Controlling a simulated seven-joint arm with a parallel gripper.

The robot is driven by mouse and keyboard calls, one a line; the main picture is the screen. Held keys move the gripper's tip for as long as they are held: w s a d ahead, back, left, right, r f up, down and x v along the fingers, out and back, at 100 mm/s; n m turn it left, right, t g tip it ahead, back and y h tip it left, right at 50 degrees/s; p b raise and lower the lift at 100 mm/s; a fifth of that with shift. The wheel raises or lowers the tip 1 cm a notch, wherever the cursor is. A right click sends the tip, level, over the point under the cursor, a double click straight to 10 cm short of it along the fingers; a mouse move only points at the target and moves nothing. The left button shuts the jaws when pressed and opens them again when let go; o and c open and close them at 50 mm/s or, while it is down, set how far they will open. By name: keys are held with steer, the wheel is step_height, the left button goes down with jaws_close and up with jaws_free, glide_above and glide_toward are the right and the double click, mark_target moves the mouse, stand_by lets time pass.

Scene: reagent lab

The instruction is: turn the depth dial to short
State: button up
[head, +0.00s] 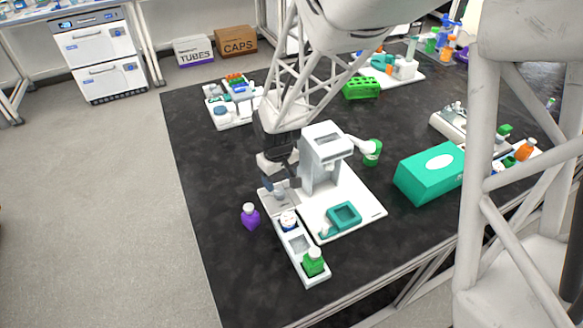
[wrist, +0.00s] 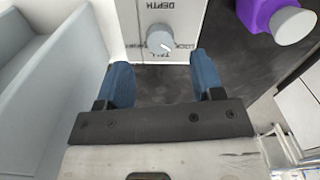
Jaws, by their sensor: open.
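The depth dial (wrist: 160,37) is a small round grey knob on a white panel (wrist: 140,12) in the wrist view. Its printed labels appear upside down: DEPTH above the knob, LOCK at its right, TALL below it, and a partly hidden word at its left. A pale pointer mark on the knob slants to the lower right, toward the LOCK and TALL side. My gripper (wrist: 161,78) is open and empty, its two blue fingertips just below the knob in the picture, apart from it. In the head view my gripper (head: 281,185) is beside the white device (head: 322,150); the dial is not discernible there.
A purple bottle (wrist: 278,18) stands right of the panel in the wrist view; it also shows in the head view (head: 250,216). A white tray (head: 297,245) with a green bottle (head: 313,262) lies in front. A teal box (head: 428,173) is to the right.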

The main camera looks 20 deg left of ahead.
mark_target(279, 192)
steer(key=shift+f, duration=2.5)
steer(key=c, duration=0.9)
